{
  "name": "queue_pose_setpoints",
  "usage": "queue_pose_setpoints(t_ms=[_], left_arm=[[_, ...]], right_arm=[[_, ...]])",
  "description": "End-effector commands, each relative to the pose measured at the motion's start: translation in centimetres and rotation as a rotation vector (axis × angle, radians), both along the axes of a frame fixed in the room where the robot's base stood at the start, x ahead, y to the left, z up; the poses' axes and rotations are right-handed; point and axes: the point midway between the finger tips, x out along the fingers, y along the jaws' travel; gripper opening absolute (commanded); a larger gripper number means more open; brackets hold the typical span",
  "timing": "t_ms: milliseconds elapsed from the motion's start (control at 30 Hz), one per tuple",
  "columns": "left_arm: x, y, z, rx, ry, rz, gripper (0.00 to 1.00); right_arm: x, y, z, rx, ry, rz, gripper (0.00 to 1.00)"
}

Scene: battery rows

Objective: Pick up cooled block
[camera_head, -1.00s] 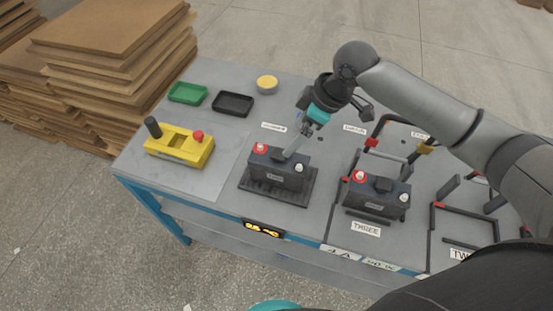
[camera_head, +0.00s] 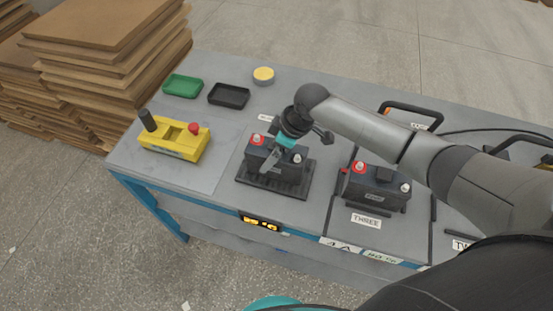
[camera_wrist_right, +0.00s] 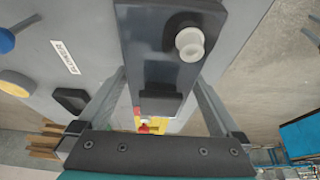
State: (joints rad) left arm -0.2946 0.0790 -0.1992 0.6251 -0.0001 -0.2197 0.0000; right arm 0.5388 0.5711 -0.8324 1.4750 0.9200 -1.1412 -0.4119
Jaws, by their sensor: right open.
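The dark grey battery block (camera_head: 288,165) stands upright on a black ribbed pad (camera_head: 262,184) on the bench. It has a red terminal cap and a pale one. My right gripper (camera_head: 270,158) is over this block from above, and its arm partly hides the block's top. In the right wrist view the block (camera_wrist_right: 165,72) lies between the two open fingers (camera_wrist_right: 160,95), with a gap visible beside each finger. My left gripper is not in view.
A second battery (camera_head: 376,188) stands to the right behind the label THREE (camera_head: 366,220). A yellow control box (camera_head: 175,140), green tray (camera_head: 183,86), black tray (camera_head: 229,95) and yellow-topped round pot (camera_head: 263,76) are at left. An orange display (camera_head: 260,222) is on the bench's front edge.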

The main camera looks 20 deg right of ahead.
Motion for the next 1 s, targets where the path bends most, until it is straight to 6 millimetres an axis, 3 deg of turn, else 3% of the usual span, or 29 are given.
queue_pose_setpoints(t_ms=[233,1000], left_arm=[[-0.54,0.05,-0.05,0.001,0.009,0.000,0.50],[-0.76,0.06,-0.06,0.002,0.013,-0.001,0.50]], right_arm=[[0.06,0.04,-0.06,-0.001,-0.001,0.001,0.99],[0.04,0.01,-0.04,0.000,0.000,0.000,0.12]])
